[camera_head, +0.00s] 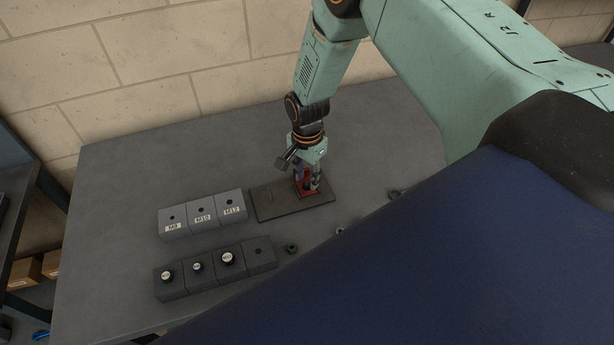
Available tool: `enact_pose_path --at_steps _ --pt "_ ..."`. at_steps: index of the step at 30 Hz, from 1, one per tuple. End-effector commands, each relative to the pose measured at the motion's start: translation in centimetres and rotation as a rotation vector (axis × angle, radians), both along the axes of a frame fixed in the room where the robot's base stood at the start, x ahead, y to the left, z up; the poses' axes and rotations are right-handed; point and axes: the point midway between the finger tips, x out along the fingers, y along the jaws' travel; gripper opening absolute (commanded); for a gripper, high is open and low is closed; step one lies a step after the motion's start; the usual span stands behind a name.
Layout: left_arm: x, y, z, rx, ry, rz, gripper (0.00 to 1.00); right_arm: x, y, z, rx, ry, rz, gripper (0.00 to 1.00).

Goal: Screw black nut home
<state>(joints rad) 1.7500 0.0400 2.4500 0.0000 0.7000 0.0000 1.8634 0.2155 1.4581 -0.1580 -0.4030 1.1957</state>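My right gripper (308,186) points down over a dark flat plate (275,202) on the grey table. Its fingers are at a small red part (307,191) on the right half of the plate. The fingers hide most of that spot, so I cannot tell whether they are shut on anything. No black nut can be made out between them. A small dark ring-like piece (394,195) lies on the table to the right, and another dark one (291,249) lies below the plate. My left gripper is not in view.
Light grey blocks (203,222) labelled M8, M10 and M12 stand left of the plate. Dark grey blocks (260,261) stand in front of them, several with round black tops. A small pale piece (340,231) lies near my blue body. The table's (150,165) back left is clear.

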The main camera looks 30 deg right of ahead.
Motion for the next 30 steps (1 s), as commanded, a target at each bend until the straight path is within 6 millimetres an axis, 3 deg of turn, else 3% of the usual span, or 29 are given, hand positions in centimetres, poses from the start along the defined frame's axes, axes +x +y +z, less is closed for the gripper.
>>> enact_pose_path --at_steps 6,13,24,30 --pt "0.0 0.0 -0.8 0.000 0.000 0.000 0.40 0.0 0.0 -0.2 0.001 0.000 0.224 0.33" --pt "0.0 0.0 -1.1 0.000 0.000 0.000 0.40 0.0 0.0 -0.1 0.000 0.000 0.336 0.33" --pt "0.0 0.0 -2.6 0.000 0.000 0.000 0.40 0.0 0.0 -0.2 0.000 0.000 0.763 0.33" --pt "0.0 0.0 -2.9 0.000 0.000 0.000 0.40 0.0 0.0 -0.1 0.000 0.000 0.901 0.33"
